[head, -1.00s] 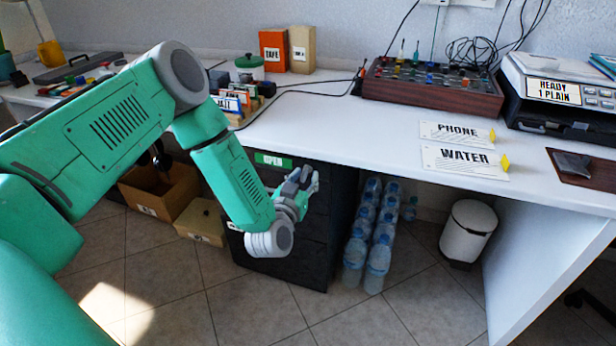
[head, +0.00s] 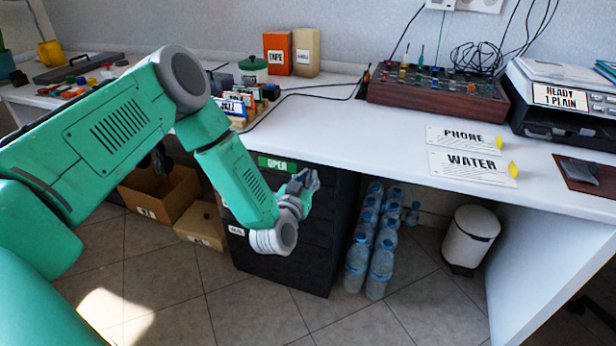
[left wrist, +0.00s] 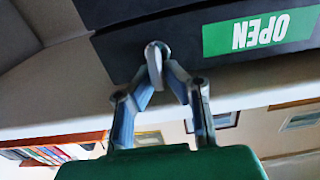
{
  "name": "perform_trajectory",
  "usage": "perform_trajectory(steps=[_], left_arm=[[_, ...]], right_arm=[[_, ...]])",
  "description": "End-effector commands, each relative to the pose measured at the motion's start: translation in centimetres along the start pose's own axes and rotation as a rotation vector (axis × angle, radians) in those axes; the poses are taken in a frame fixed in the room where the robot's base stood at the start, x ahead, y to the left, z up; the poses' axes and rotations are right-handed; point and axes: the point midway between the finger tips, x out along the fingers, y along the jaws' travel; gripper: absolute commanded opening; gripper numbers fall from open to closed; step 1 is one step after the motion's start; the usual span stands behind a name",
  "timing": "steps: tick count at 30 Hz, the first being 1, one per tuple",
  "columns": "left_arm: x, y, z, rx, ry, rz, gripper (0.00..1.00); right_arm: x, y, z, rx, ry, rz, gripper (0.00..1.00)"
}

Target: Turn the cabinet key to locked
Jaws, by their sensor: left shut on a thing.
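The black cabinet (head: 300,255) stands under the desk, with a green OPEN label (head: 277,164) at its top front. The label also shows upside down in the left wrist view (left wrist: 259,32). My left gripper (head: 306,181) is at the upper front of the cabinet, beside the label. In the left wrist view its fingertips (left wrist: 158,72) are closed around the pale key (left wrist: 154,62), whose far end meets a round lock on the dark cabinet front. In the head view the gripper hides the key. My right gripper is not in view.
Water bottles (head: 381,262) and a white bin (head: 470,238) stand right of the cabinet. Cardboard boxes (head: 203,224) are on the floor at left. The white desk (head: 350,125) overhangs the cabinet and carries a control panel (head: 437,92) and signs.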

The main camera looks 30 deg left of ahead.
Motion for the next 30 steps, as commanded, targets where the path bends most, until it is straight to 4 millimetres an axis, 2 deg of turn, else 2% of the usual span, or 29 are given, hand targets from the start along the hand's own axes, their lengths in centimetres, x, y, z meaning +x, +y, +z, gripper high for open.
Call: perform_trajectory(steps=[11, 21, 30], left_arm=[[0.0, 0.5, -0.1, 0.229, -0.002, 0.002, 0.0], [0.0, 0.8, 0.2, 0.55, -0.002, 0.002, 0.0], [0.0, 1.1, 0.6, 0.835, -0.004, 0.003, 0.0]], right_arm=[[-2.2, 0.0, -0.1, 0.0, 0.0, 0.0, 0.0], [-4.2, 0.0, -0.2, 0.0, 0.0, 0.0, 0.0], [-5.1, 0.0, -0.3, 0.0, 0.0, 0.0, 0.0]])
